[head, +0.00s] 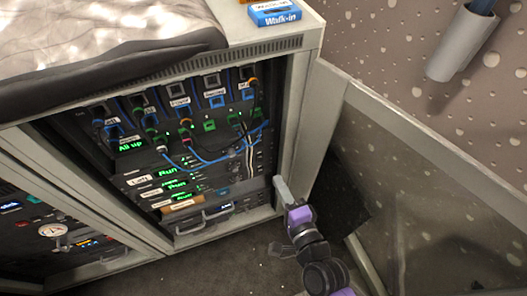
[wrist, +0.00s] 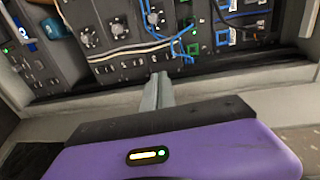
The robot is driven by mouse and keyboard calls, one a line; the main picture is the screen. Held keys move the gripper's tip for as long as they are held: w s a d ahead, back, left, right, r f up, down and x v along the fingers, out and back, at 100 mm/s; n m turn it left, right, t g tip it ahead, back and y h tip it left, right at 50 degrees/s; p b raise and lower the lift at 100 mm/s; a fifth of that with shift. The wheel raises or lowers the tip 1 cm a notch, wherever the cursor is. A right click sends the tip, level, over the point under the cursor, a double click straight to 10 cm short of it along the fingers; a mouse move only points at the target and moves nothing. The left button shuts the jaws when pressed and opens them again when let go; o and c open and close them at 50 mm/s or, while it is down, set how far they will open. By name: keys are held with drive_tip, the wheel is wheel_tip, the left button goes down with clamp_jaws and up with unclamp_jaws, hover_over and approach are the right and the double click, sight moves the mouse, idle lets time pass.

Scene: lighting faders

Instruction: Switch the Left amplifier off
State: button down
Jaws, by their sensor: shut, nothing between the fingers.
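A rack (head: 285,140) in the head view holds a stack of units with green displays. Several displays read "Run" (head: 168,171), beside small white labels. One label (head: 140,181) next to the upper "Run" display is too small to read surely, so I cannot tell which unit is the Left amplifier. Its switch cannot be made out. My gripper (head: 281,186) is shut and empty, at the rack's lower right edge, apart from the displays. In the wrist view its closed fingers (wrist: 158,88) point at a panel with round knobs (wrist: 153,18).
Blue and white cables (head: 205,160) hang across the rack's front. A metal handle (head: 204,223) juts out low on it. An open door panel (head: 430,180) stands at right. A second rack (head: 60,240) is at left. A blue "Walk-in" box (head: 275,14) lies on top.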

sight(259, 145)
drive_tip(key=x, duration=1.2)
drive_tip(key=shift+w, duration=0.25)
drive_tip(key=shift+a, duration=0.15)
